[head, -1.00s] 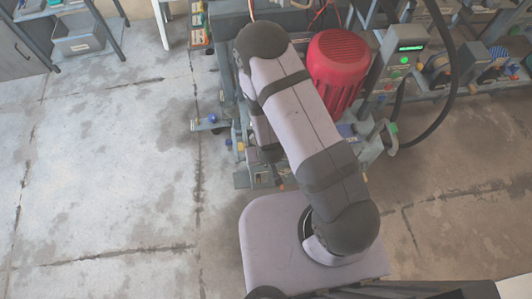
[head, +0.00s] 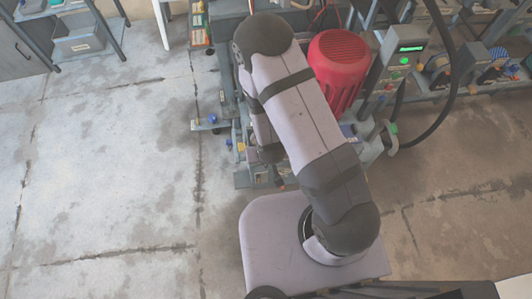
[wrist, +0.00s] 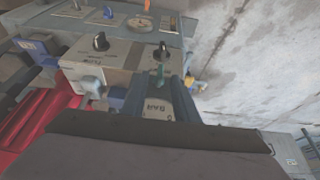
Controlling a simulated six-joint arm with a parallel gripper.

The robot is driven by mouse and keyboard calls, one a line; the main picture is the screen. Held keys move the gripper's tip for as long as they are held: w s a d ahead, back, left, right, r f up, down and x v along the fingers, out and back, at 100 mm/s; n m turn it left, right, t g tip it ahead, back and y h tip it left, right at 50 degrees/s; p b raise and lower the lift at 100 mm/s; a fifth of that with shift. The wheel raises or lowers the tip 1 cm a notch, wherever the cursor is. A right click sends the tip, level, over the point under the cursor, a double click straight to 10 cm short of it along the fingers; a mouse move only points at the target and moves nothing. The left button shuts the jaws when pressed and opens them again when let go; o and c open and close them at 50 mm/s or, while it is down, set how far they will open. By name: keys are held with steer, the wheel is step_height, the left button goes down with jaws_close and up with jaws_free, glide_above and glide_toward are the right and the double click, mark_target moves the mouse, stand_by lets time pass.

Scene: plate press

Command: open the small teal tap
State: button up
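A small teal upright piece, which looks like the small teal tap (wrist: 159,76), shows in the wrist view on the machine, just below a black knob on a grey panel. Its handle position is too small to tell. I cannot pick it out in the head view.
A red motor (head: 337,66) and a control box with a green display (head: 404,54) stand right of my arm. Bare concrete floor (head: 110,150) lies to the left.

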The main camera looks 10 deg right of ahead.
steer(key=shift+v, duration=2.3)
steer(key=s+d+r+g+p, duration=0.1)
steer(key=r+p, duration=0.3)
steer(key=r, duration=0.6)
steer(key=s+d+r+g+p, duration=0.2)
steer(key=s+d+r+p, duration=0.2)
steer(key=r, duration=0.7)
steer(key=s+d+r+g+p, duration=0.1)
steer(key=r+p, duration=0.3)
steer(key=r, duration=0.7)
steer(key=shift+s+d+g+p, duration=0.35)
steer(key=shift+s+d, duration=0.35)
steer(key=shift+d, duration=0.15)
steer(key=shift+f, duration=0.15)
step_height(320, 180, down, 35)
steer(key=b, duration=3.5)
